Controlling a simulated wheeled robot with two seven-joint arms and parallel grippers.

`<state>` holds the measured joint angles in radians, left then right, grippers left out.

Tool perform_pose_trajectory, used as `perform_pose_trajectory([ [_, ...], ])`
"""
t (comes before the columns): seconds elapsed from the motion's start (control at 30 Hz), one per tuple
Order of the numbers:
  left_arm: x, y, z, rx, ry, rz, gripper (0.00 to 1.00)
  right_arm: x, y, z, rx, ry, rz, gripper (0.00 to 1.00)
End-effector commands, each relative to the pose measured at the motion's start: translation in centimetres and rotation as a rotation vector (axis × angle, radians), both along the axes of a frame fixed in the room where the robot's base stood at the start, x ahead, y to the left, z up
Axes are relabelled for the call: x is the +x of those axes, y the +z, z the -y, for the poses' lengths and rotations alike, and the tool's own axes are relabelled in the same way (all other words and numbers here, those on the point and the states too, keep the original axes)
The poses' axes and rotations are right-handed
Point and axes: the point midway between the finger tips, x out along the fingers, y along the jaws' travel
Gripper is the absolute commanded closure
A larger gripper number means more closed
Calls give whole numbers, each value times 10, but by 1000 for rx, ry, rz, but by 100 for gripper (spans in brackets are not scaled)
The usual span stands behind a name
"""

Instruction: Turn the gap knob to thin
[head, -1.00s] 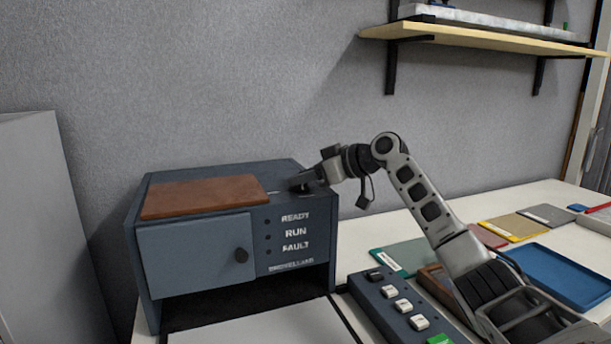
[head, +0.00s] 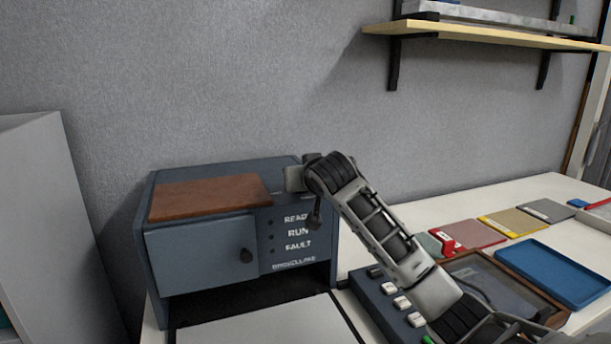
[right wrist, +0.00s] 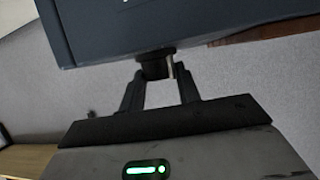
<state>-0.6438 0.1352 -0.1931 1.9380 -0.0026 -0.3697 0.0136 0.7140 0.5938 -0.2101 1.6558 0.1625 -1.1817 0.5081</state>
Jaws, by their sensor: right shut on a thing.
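The blue-grey machine (head: 200,255) stands at the left of the table. My right gripper (right wrist: 160,72) is shut on a short dark knob (right wrist: 154,68) on the machine, seen close up in the right wrist view. In the head view, my right wrist is at the machine's top right edge and covers the knob. Any marking for thin around the knob cannot be read. My left gripper is not in view.
A brown pad (head: 208,197) lies on the machine's top. A button box (head: 385,305) sits right of it, partly behind my right arm. A dark-framed tray (head: 505,285), a blue tray (head: 560,275) and coloured sheets lie farther right. A shelf (head: 480,36) hangs above.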

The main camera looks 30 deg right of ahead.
Motion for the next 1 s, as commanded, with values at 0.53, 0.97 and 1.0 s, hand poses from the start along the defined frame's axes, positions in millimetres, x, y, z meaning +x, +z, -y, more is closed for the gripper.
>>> perform_pose_trajectory([
  [0.53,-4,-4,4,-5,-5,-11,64,5,-2,-9,5,-488,-6,90],
  [0.97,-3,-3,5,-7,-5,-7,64,7,-3,-9,2,-689,-7,90],
  [1.0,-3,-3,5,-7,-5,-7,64,7,-3,-9,2,-696,-8,90],
])
